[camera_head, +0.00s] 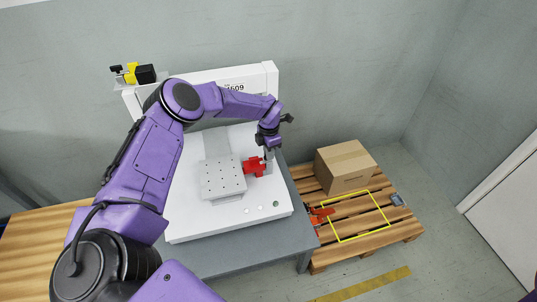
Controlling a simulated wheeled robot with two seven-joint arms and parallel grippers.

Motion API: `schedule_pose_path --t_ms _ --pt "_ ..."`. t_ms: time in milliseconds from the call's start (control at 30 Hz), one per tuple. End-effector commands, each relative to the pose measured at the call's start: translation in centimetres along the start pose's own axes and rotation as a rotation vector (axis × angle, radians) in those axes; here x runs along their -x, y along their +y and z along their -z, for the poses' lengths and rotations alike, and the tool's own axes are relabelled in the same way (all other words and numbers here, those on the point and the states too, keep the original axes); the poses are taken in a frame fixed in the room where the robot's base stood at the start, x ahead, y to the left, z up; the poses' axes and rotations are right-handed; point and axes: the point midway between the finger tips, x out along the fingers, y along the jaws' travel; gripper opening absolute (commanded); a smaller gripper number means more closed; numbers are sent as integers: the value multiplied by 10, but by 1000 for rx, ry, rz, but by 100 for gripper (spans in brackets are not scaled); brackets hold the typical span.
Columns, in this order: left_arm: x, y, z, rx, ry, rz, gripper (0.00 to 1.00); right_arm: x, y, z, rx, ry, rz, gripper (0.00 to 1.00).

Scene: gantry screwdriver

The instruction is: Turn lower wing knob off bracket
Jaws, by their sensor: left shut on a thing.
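My left gripper (268,148) reaches in from the left over the white machine and points down at its right side. It is shut, right beside a red part (255,167) at the right edge of the grey perforated plate (222,180). The wing knob is too small and too covered by the fingers to make out, and the bracket cannot be told apart from the parts around it. My right gripper is not in view.
The white machine base (190,226) stands on a grey table (240,259). A cardboard box (345,167), a yellow outlined square (334,227) and an orange-red tool (320,214) are on a wooden pallet (372,240) at the right. A wooden surface (30,245) lies at the left.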

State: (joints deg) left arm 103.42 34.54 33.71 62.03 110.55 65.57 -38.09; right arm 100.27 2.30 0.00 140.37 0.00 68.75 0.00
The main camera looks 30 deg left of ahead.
Motion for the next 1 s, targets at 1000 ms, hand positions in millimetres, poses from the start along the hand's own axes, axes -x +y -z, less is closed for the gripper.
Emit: schedule_pose_path --t_ms 1000 --pt "-3 2 0 956 -4 -1 0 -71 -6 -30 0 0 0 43"
